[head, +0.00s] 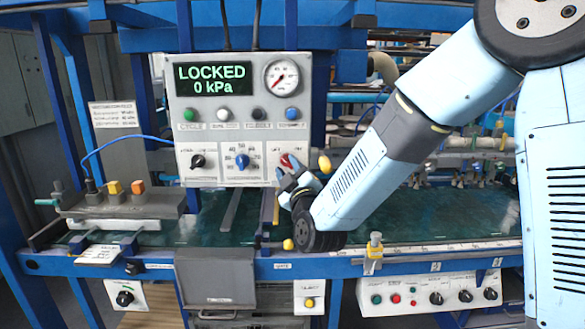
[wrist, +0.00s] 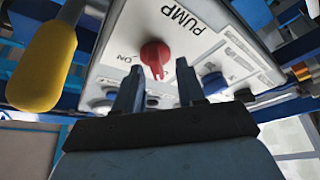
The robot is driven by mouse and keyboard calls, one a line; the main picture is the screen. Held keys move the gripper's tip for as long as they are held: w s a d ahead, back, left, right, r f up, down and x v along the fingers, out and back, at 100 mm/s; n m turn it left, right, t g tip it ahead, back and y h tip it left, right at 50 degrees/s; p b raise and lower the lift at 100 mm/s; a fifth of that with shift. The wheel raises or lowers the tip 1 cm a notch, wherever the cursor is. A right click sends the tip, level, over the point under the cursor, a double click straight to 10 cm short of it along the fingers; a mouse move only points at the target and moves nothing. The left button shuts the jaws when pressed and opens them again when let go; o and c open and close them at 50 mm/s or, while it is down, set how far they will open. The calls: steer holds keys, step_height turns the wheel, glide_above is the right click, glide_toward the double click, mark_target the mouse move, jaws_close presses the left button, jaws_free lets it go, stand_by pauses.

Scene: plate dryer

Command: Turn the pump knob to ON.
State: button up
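The red pump knob (head: 286,159) is at the lower right of the grey control panel (head: 240,125). In the wrist view the red knob (wrist: 155,55) shows large, with the words PUMP and ON printed near it. Its pointer direction is not clear. My gripper (head: 287,182) is just below the knob in the head view and hides part of that corner. In the wrist view my gripper (wrist: 157,78) has its two fingers apart, with the knob showing beyond and between the tips. I cannot tell if they touch it. The display (head: 213,79) reads LOCKED, 0 kPa.
A yellow-tipped handle (head: 324,163) stands right of the panel, and shows close by at left in the wrist view (wrist: 45,65). A blue knob (head: 242,161) and black knob (head: 198,161) sit left of the red one. A gauge (head: 281,77) is above.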

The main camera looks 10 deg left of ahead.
steer(key=shift+w+d, duration=0.1)
steer(key=shift+w, duration=0.05)
steer(key=shift+c, duration=0.5)
jaws_close()
